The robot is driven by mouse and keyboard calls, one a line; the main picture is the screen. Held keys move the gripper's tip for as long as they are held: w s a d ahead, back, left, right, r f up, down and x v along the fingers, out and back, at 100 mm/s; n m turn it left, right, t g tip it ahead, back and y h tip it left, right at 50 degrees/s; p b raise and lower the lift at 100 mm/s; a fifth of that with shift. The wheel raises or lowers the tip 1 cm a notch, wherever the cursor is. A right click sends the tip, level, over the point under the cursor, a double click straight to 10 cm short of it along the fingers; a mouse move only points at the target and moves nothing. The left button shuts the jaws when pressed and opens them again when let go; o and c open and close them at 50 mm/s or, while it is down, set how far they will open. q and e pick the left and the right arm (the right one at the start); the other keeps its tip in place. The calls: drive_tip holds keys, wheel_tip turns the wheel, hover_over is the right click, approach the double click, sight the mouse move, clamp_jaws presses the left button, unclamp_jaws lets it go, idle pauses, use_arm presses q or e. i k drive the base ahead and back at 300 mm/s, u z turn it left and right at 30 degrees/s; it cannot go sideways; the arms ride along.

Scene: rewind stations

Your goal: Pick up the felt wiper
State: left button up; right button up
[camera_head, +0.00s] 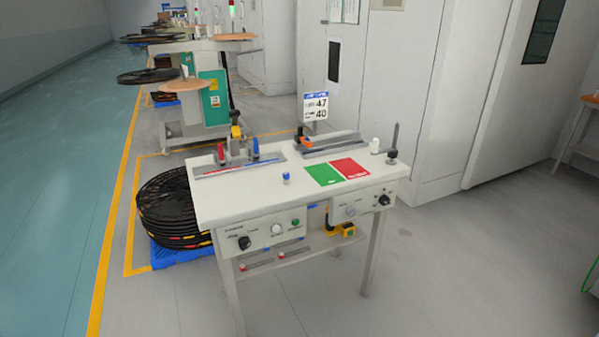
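No item on the white station table (240,203) can be surely told as the felt wiper at this size. A small blue piece with a pale base (287,178) stands near the table's middle, left of a green and red card (338,172). A grey rail on the left bears a red-topped piece (221,153) and a blue-topped piece (255,150). A small white cylinder (375,145) stands at the right, beside a dark upright post (393,148). Neither of my grippers is in view.
A grey bar device with an orange part (304,141) lies at the table's back, near a sign reading 47 and 40 (315,106). Black reels (168,211) are stacked on a blue pallet to the left. White cabinets stand behind. The floor in front is clear.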

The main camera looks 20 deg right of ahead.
sight(286, 181)
drive_tip(key=z, duration=2)
drive_tip(key=i, duration=1)
drive_tip(key=u, duration=0.75)
